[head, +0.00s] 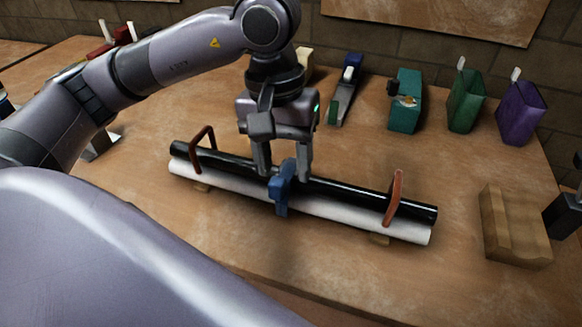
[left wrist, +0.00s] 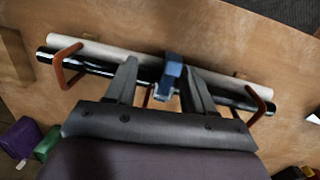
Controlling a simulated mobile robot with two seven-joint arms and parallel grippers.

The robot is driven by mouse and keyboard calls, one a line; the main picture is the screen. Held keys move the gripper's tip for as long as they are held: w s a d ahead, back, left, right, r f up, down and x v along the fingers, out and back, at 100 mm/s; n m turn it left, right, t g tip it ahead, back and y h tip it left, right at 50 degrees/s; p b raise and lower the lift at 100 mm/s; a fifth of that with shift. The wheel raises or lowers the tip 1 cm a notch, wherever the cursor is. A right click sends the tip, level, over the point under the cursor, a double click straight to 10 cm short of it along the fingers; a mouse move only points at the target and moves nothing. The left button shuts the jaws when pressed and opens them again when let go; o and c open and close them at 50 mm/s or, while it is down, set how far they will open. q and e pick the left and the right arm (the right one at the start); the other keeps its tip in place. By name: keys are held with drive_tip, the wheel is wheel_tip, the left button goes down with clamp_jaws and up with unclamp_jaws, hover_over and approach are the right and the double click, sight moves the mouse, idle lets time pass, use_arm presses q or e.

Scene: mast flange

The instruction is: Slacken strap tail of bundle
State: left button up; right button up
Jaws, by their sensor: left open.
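The bundle is a black tube (head: 345,192) lying along a white tube (head: 345,217) on the workbench. A reddish-brown loop stands at its left end (head: 203,140) and another at its right end (head: 394,197). A blue piece (head: 281,190) sits across the middle; it also shows in the left wrist view (left wrist: 172,70). Which part is the strap tail, I cannot tell. My left gripper (head: 284,172) is open over the bundle, its fingers either side of the blue piece. In the left wrist view the gripper (left wrist: 157,68) has that piece nearer its right finger. My right gripper is not in view.
A wooden block (head: 514,226) lies at the right, beside a black object (head: 562,215). The bench before the bundle is clear.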

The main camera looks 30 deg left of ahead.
sight(277, 181)
use_arm(q)
drive_tip(key=shift+w+a+r+y, duration=0.1)
drive_tip(key=shift+w+a+y, duration=0.2)
drive_tip(key=shift+a, duration=0.25)
drive_tip(key=shift+w+a+r+y, duration=0.1)
drive_tip(key=shift+w+a+y, duration=0.15)
drive_tip(key=shift+a, duration=0.25)
drive_tip(key=shift+s+f, duration=0.1)
drive_tip(key=shift+f, duration=3.45)
clamp_jaws()
